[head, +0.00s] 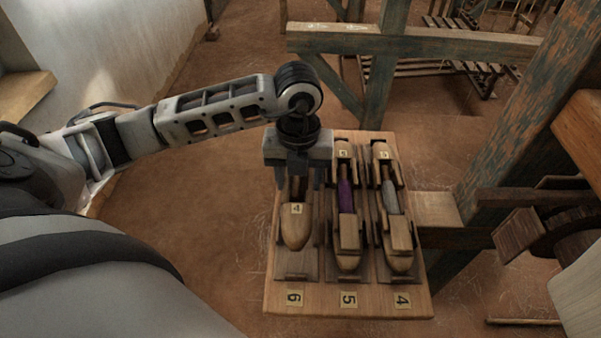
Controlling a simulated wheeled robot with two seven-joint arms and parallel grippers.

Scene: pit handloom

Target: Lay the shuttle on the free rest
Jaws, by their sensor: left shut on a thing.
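A wooden board (375,305) holds three side-by-side rests labelled 6, 5 and 4 from left to right. My left gripper (298,185) points down over the rest labelled 6 (296,268) and is shut on a wooden boat-shaped shuttle (296,232). The shuttle lies lengthwise over that rest with its rounded tip toward the number; its far part is hidden under the gripper. I cannot tell whether it touches the rest. A shuttle with purple thread (346,195) lies on rest 5, and a shuttle with grey thread (390,197) lies on rest 4. My right gripper is not in view.
Loom beams (415,42) cross behind the board, and a thick slanted post (520,120) stands at its right. A toothed wooden wheel (545,235) is at the far right. The earthen floor (190,225) left of the board is clear. A pale wall (110,50) stands at upper left.

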